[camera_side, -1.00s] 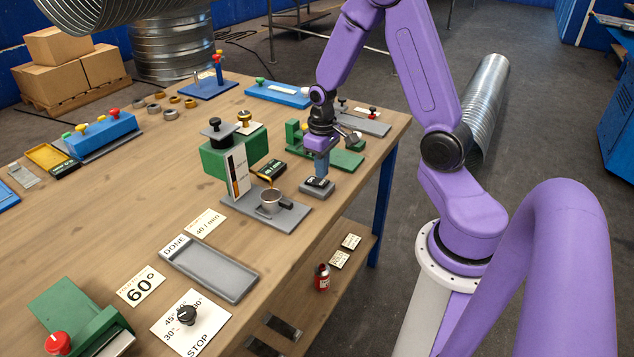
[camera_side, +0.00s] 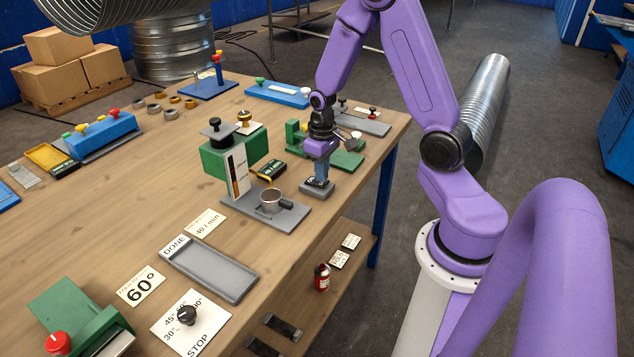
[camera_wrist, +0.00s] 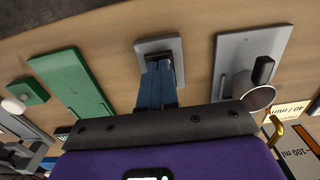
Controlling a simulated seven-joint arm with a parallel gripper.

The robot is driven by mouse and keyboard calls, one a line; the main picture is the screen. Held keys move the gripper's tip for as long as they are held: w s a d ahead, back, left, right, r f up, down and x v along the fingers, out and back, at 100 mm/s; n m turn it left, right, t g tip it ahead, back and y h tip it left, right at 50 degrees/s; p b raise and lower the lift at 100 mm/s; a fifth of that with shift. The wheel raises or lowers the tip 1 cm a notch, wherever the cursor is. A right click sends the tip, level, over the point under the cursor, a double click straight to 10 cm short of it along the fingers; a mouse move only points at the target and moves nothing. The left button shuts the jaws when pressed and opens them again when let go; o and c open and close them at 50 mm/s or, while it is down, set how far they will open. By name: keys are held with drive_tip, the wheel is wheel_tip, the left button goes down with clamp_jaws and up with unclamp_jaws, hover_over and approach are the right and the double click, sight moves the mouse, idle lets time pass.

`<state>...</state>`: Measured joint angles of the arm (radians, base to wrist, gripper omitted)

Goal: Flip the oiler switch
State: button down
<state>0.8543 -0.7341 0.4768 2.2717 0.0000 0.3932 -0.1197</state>
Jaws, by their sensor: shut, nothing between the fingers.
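The oiler switch (camera_side: 316,191) is a small grey block with a black rocker on top, near the table's right edge. It also shows in the wrist view (camera_wrist: 174,44), partly hidden behind my fingers. My gripper (camera_side: 321,180) is shut, pointing down with its blue fingertips at the black rocker. The tips appear to touch the rocker, and nothing shows between them. In the wrist view my gripper (camera_wrist: 157,72) reaches the rocker's near side. The green oiler (camera_side: 233,155) stands left of the switch, with a yellow spout above a metal cup (camera_side: 271,200) on a grey plate.
A green fixture (camera_side: 340,152) lies just behind my gripper. A black-and-green display (camera_side: 267,169) sits between the oiler and the switch. A grey DONE tray (camera_side: 212,270) and a dial (camera_side: 187,314) are nearer the camera. Open wood lies left of the oiler.

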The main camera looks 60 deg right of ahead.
drive_tip(key=shift+f, duration=0.5)
drive_tip(key=shift+r, duration=0.1)
idle(0.3)
drive_tip(key=shift+r, duration=3.45)
drive_tip(key=shift+a, duration=0.1)
drive_tip(key=s+a+r+n, duration=0.2)
drive_tip(key=s+a+n, duration=0.1)
drive_tip(key=a, duration=0.4)
drive_tip(key=s+a+r+n, duration=0.3)
drive_tip(key=s+a, duration=0.1)
drive_tip(key=a, duration=0.2)
drive_tip(key=s+a+r+n, duration=0.1)
drive_tip(key=s+a+n, duration=0.1)
drive_tip(key=s, duration=0.5)
drive_tip(key=s+a+r+n, duration=0.2)
drive_tip(key=s+a+n, duration=0.1)
drive_tip(key=s, duration=0.3)
drive_tip(key=shift+s+a+n, duration=0.3)
drive_tip(key=shift+s+n, duration=0.05)
drive_tip(key=shift+n, duration=0.45)
